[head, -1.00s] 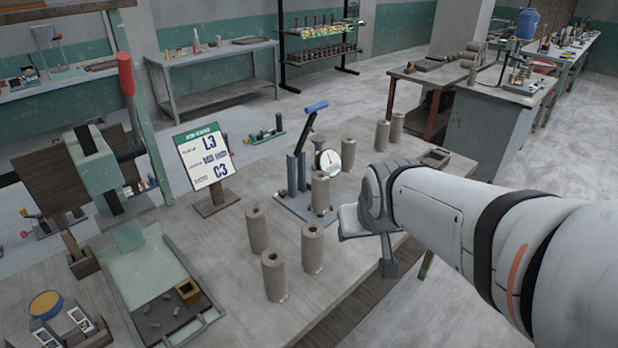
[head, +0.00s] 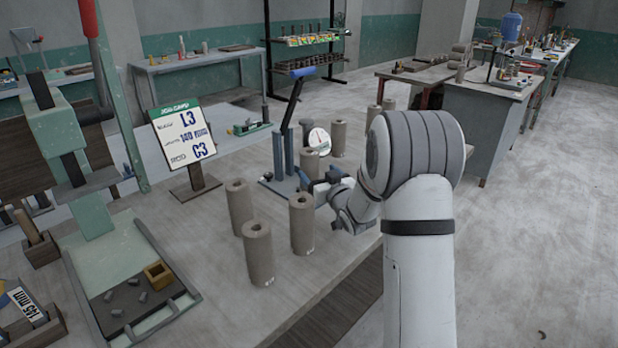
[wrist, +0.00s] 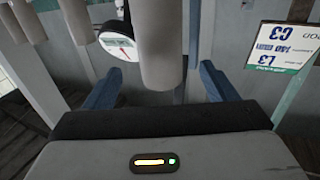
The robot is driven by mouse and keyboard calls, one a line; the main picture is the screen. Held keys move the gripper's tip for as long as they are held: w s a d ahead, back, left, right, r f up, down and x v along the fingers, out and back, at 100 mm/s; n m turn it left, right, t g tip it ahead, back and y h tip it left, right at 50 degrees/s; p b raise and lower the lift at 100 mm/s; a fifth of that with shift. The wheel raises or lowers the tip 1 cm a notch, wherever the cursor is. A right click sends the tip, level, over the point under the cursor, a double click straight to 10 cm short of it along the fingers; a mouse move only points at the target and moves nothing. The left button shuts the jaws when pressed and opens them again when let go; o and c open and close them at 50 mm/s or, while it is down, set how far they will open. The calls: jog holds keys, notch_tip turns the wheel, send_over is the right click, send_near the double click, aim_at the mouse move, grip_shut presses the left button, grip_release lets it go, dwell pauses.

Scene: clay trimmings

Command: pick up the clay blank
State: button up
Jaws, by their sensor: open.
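A grey-brown clay blank (wrist: 162,40) fills the upper middle of the wrist view, where the picture is upside down. My gripper (wrist: 158,88) is open, with one blue finger on each side of the blank and gaps visible. In the head view my gripper (head: 320,180) is low beside the gauge stand, partly behind a standing clay blank (head: 302,224). Two more upright blanks, one to the left (head: 240,208) and one in front (head: 259,255), stand nearby.
The gauge stand (head: 291,120) with a blue handle and round dial (head: 319,141) is close to my gripper. Several more blanks stand behind it, one of them near the dial (head: 339,138). A sign (head: 183,133) and green press (head: 70,125) stand left.

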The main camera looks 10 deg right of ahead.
aim_at(314, 165)
jog(key=x, duration=0.3)
jog(key=p+x, duration=0.1)
jog(key=x, duration=0.3)
jog(key=shift+r, duration=0.2)
jog(key=shift+c, duration=0.3)
jog(key=c, duration=1.4)
jog(key=shift+r, duration=0.1)
jog(key=shift+c, duration=0.7)
jog(key=shift+r, duration=0.1)
